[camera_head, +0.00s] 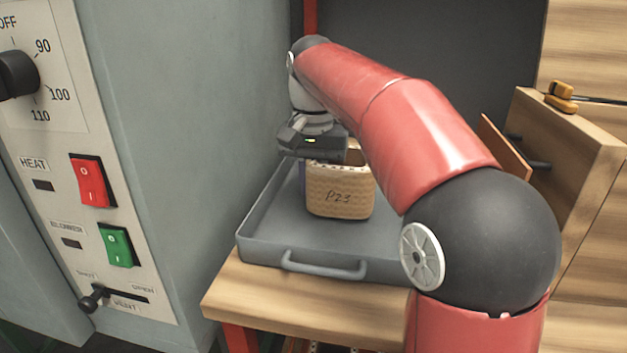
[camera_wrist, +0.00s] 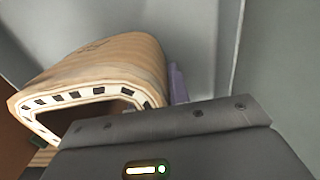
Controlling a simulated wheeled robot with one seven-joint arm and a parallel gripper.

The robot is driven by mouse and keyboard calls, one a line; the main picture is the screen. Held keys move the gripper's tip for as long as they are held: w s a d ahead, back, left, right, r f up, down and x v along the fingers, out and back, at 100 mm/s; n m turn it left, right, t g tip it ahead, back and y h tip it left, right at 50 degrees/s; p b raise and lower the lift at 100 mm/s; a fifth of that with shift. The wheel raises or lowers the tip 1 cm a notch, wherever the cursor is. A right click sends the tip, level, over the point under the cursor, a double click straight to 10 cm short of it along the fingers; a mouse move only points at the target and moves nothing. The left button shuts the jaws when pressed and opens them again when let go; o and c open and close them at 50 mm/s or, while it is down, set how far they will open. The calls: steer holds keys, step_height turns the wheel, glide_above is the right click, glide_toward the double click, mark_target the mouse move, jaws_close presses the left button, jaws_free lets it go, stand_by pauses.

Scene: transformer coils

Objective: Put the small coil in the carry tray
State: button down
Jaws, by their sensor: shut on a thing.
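The small coil (camera_head: 340,195) is a tan, woven-looking hollow block marked "P23", in the head view. It stands upright in or just above the grey carry tray (camera_head: 275,250); I cannot tell whether its base touches the tray floor. My gripper (camera_head: 318,158) is at the coil's upper left edge and shut on it, with the fingertips mostly hidden. In the wrist view the coil (camera_wrist: 110,68) shows its open top with a white rim and dark slots, beside the gripper body. A purple piece shows just behind the coil, perhaps a finger pad.
The tray sits on a wooden bench (camera_head: 240,295), its handle toward the front. A grey oven with a control panel (camera_head: 90,190) stands close on the left. A wooden cabinet (camera_head: 570,140) with an orange-handled tool (camera_head: 561,97) on top is at right. My arm hides the tray's right side.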

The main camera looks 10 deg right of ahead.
steer(key=shift+f+b, duration=0.35)
steer(key=shift+f, duration=0.15)
stand_by(0.3)
steer(key=c, duration=1.2)
jaws_free()
steer(key=shift+c, duration=0.2)
